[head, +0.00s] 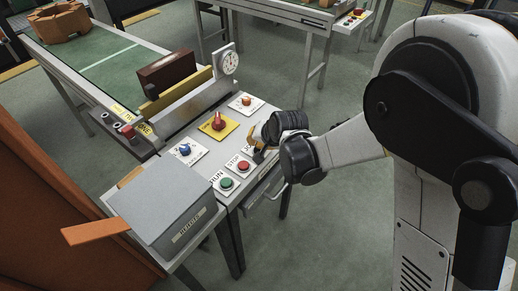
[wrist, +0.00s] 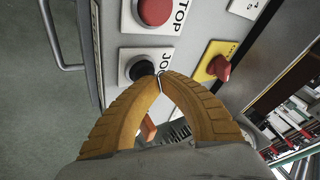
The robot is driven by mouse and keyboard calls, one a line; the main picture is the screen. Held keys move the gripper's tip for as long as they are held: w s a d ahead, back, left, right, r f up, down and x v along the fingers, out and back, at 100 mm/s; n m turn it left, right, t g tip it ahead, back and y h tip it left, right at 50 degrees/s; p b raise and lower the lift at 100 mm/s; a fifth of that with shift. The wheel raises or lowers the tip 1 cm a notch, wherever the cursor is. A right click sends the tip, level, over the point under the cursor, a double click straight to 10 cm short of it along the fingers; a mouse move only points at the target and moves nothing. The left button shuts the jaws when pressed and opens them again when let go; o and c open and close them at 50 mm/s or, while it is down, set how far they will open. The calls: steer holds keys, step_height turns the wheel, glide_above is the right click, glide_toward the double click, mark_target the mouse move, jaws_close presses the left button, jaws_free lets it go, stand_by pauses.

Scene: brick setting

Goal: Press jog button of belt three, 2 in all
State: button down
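The jog button is a black round cap (wrist: 138,69) on a white plate marked JO in the wrist view, its last letter covered. In the head view my gripper mostly hides it. My gripper (wrist: 160,77) has yellow ribbed fingers whose tips meet with nothing between them. The tips overlap the button's lower right edge in the wrist view; I cannot tell whether they touch it. In the head view my gripper (head: 255,143) is over the right edge of the control panel (head: 207,165).
A red STOP button (head: 243,166) and green RUN button (head: 226,183) are close by. A red knob on a yellow plate (head: 231,120), a blue knob (head: 185,149) and an orange knob (head: 246,100) share the panel. A grey box (head: 160,194) stands in front.

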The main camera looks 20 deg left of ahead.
steer(key=shift+f+b, duration=0.3)
steer(key=shift+f, duration=0.05)
steer(key=shift+r, duration=0.1)
stand_by(0.5)
steer(key=shift+r+p, duration=0.55)
steer(key=shift+r, duration=0.25)
steer(key=shift+r+p, duration=1.7)
steer(key=shift+r, duration=0.8)
